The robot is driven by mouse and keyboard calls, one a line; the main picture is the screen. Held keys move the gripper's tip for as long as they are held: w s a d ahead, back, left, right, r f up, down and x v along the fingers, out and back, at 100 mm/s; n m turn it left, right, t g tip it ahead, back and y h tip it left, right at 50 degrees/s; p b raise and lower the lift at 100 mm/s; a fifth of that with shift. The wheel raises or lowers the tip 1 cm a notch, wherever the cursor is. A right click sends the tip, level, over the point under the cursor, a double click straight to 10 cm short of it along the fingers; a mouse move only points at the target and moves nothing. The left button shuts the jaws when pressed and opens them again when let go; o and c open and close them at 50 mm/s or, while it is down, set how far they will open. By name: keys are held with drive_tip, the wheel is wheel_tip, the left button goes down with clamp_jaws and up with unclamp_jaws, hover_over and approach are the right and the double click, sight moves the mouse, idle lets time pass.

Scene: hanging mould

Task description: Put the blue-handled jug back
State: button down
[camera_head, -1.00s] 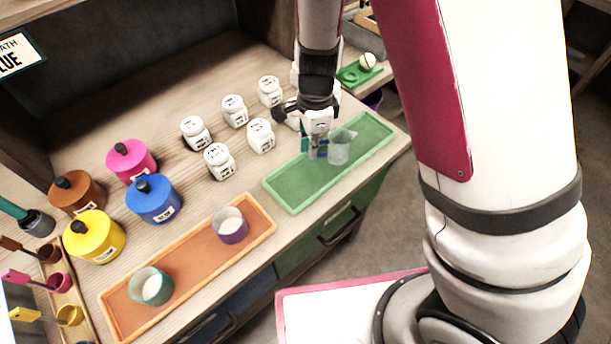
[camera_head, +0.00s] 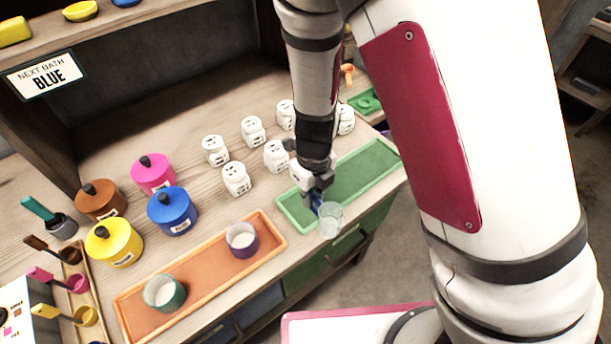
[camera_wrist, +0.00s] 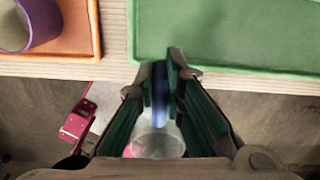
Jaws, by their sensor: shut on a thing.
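The clear jug (camera_head: 330,221) hangs from my gripper (camera_head: 316,192), just in front of the green tray's near edge in the head view. Its blue handle (camera_wrist: 159,100) is pinched between my fingers in the wrist view, with the clear body (camera_wrist: 158,142) below them, partly hidden. My gripper (camera_wrist: 161,72) is shut on this handle. The green tray (camera_head: 365,170) lies on the counter and looks empty; it also fills the upper right of the wrist view (camera_wrist: 240,30).
Several white jars (camera_head: 236,180) stand behind the green tray. Coloured canisters (camera_head: 173,210) stand left. A sign (camera_head: 45,73) reads "NEXT BATH BLUE".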

drive_tip(key=shift+w+a+f, duration=0.25)
drive_tip(key=shift+w+f, duration=0.5)
drive_tip(key=shift+w, duration=1.2)
drive_tip(key=shift+w+a+f, duration=0.3)
drive_tip(key=shift+w+f, duration=0.5)
drive_tip(key=shift+w, duration=1.1)
drive_tip(key=shift+w+a+f, duration=0.25)
drive_tip(key=shift+w+f, duration=0.5)
drive_tip(key=shift+w, duration=1.2)
drive_tip(key=c, duration=1.7)
unclamp_jaws()
drive_tip(key=shift+f, duration=0.1)
